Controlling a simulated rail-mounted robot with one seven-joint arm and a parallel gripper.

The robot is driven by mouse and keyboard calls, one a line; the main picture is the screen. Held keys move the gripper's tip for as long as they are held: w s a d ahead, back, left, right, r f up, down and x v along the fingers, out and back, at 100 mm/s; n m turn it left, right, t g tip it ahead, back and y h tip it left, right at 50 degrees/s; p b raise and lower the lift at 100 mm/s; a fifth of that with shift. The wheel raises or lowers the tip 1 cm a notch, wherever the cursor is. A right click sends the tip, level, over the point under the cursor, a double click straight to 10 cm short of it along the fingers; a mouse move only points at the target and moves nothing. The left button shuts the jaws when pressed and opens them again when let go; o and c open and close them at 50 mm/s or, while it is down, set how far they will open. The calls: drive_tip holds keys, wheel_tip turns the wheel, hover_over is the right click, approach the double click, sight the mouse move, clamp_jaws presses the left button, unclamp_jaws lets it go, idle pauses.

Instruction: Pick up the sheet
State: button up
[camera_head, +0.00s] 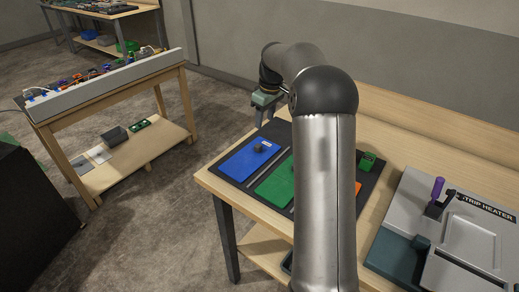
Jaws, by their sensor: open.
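A blue sheet (243,160) and a green sheet (274,183) lie flat side by side on a black board (284,132) on the wooden bench. Each has a small dark knob-like piece on top. An orange piece (358,188) shows partly behind my arm. I cannot tell which of these is the task's sheet. My gripper (261,118) is open and appears empty, above the far left part of the board, beyond the blue sheet. Its fingertips are small and partly unclear. My arm hides the middle of the board.
A grey strip heater (470,235) with a purple handle (437,188) stands on the bench at right. A small green block (367,161) sits near the board's right side. A second wooden table (115,95) with a cluttered top stands at left, across open floor.

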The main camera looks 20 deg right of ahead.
drive_tip(key=p, duration=0.1)
hover_over(258, 145)
drive_tip(key=s, duration=0.2)
drive_tip(key=f, duration=0.6)
drive_tip(key=shift+w+d+f, duration=0.25)
drive_tip(key=shift+d+f, duration=0.1)
drive_tip(key=shift+f, duration=0.05)
drive_tip(key=shift+w+a+f+p, duration=0.1)
drive_tip(key=shift+w+f+p, duration=0.2)
drive_tip(key=shift+f, duration=0.55)
drive_tip(key=shift+w+a+f+p, duration=0.15)
drive_tip(key=shift+f+p, duration=0.25)
drive_tip(key=shift+f, duration=0.5)
drive_tip(key=shift+w+a+f+p, duration=0.1)
drive_tip(key=shift+w+f+p, duration=0.2)
drive_tip(key=shift+f, duration=0.55)
drive_tip(key=shift+s, duration=0.1)
clamp_jaws()
